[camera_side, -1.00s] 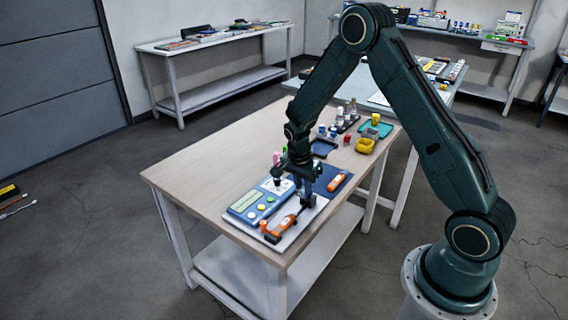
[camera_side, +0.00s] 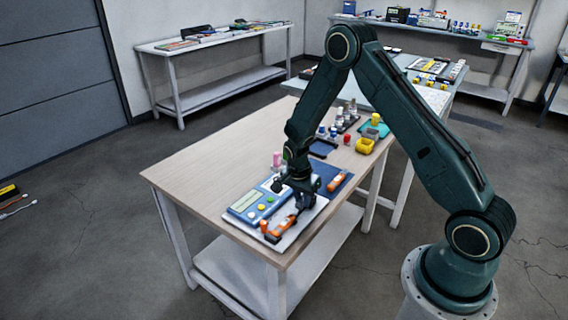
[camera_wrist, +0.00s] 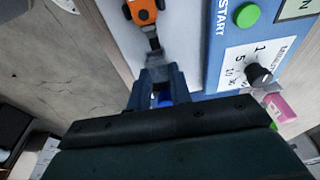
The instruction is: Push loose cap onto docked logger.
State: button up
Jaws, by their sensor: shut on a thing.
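The docked logger (camera_side: 282,228), orange with a dark end, lies on a pale board near the table's front edge. In the wrist view its orange body (camera_wrist: 143,10) shows at the top, with a dark narrow plug (camera_wrist: 152,38) pointing toward my fingers. My gripper (camera_side: 303,203) is low over the board at the logger's far end. In the wrist view my gripper (camera_wrist: 158,82) is shut on a small grey piece, apparently the cap (camera_wrist: 157,66), in line with the plug. I cannot tell whether cap and plug touch. The side view hides the cap.
A blue instrument box (camera_side: 250,206) with buttons stands left of the logger. Another orange logger (camera_side: 338,181) lies on a dark blue mat (camera_side: 325,173). A pink bottle (camera_side: 277,159), a yellow bin (camera_side: 364,146) and several vials stand farther back. The table's left part is clear.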

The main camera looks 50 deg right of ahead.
aim_at(298, 206)
jog(key=shift+x, duration=0.8)
jog(key=shift+a, duration=0.15)
jog(key=shift+a+f, duration=0.15)
jog(key=shift+a, duration=1.1)
dwell(3.0)
jog(key=o, duration=1.1)
jog(key=shift+o, duration=0.2)
jog(key=shift+r, duration=0.75)
